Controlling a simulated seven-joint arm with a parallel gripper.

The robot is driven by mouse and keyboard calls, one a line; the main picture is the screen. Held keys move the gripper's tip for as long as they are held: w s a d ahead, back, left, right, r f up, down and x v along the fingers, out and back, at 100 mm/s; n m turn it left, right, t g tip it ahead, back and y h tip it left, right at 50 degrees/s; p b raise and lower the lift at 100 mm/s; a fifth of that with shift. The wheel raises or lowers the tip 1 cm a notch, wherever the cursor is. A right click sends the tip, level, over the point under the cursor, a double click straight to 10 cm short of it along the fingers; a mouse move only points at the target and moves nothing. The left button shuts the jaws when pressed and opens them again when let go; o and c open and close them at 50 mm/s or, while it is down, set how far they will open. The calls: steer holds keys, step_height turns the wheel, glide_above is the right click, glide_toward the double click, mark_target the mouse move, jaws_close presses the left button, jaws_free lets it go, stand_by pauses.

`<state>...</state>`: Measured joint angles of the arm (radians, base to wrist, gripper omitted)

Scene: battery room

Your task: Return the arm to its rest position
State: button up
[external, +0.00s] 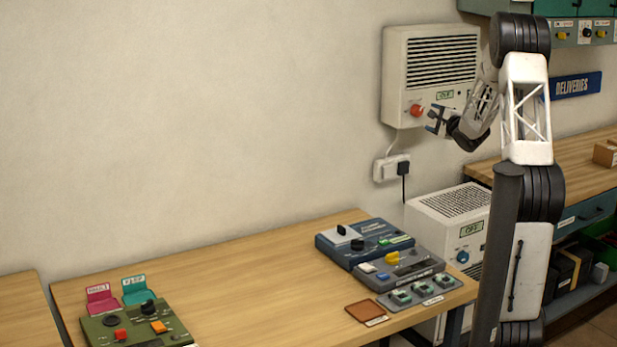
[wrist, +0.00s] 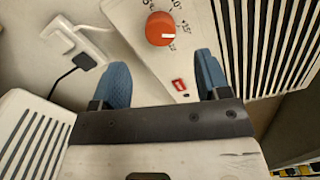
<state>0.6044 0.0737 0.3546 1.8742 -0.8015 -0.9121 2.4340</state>
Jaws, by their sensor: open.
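My gripper (external: 434,118) is raised in front of the white wall unit (external: 430,70), close to its red knob (external: 417,110). In the wrist view my gripper (wrist: 162,72) has its two blue fingers apart with nothing between them. The orange-red knob (wrist: 160,28) lies just beyond the fingertips, and I see no finger on it. My arm stands upright at the right of the external view, bent at the top so that the gripper points left toward the wall.
A wall socket with a plug (external: 391,167) is below the wall unit. A white floor unit (external: 452,225) stands lower. Control boxes (external: 365,243) sit on the table's right end, and a green box (external: 138,326) at its left. The table's middle is clear. A shelf bench is behind my arm.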

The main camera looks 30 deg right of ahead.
steer(key=s+a+r+n+g+h, duration=0.2)
steer(key=s+a+n+g, duration=0.2)
steer(key=s+a, duration=0.45)
steer(key=s+a+r+n+g+h, duration=0.15)
steer(key=s+a+n+g, duration=0.35)
steer(key=a, duration=0.7)
steer(key=s+a+f+n+g+y, duration=0.1)
steer(key=s+a+n, duration=0.3)
steer(key=s, duration=0.7)
steer(key=s+a+f+n+g+y, duration=0.1)
steer(key=s+a+f+n+g, duration=0.2)
steer(key=s+a, duration=0.6)
steer(key=s+a+f+n+g+y, duration=0.1)
steer(key=s+a+n, duration=0.4)
steer(key=s, duration=0.8)
steer(key=shift+a+f+g, duration=0.65)
steer(key=shift+g, duration=0.05)
steer(key=shift+w, duration=0.1)
